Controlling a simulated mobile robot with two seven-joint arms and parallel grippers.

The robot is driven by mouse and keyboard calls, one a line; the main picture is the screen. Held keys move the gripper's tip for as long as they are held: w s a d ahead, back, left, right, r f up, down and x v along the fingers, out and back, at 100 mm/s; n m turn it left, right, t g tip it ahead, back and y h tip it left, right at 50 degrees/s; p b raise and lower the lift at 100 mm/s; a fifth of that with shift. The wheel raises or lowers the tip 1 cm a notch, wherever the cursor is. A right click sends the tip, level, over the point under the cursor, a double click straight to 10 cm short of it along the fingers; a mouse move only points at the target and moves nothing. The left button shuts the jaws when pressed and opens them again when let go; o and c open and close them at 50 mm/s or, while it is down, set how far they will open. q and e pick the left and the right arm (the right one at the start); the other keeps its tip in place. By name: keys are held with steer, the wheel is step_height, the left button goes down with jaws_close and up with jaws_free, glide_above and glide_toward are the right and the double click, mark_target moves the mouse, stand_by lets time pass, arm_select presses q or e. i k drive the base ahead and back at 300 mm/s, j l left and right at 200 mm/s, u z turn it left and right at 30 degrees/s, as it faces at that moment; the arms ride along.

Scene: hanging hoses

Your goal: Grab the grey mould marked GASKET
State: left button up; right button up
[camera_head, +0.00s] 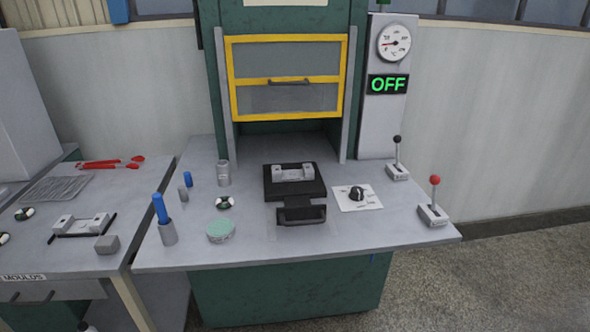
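No lettering reading GASKET is legible in this view. A light grey mould-like block (292,173) with two raised ends sits on a black plate (312,190) in front of the press opening. A similar grey block (81,223) with dark bars at its sides lies on the left table. A small plain grey block (107,244) lies just in front of it. I cannot tell which of these carries the mark. Neither of my grippers can be made out in the view.
The press has a yellow-framed guard (288,77), raised, and an OFF sign (388,84). Blue-handled tools (161,210) and a green-topped round tin (221,230) stand left. A MOULDS drawer (58,291) is below the left table.

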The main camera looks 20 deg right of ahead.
mark_target(307, 172)
steer(key=i+l+u, duration=0.2)
steer(key=l, duration=0.65)
steer(key=i+l+u, duration=0.2)
steer(key=l, duration=0.7)
steer(key=l+u, duration=0.2)
steer(key=l, duration=0.65)
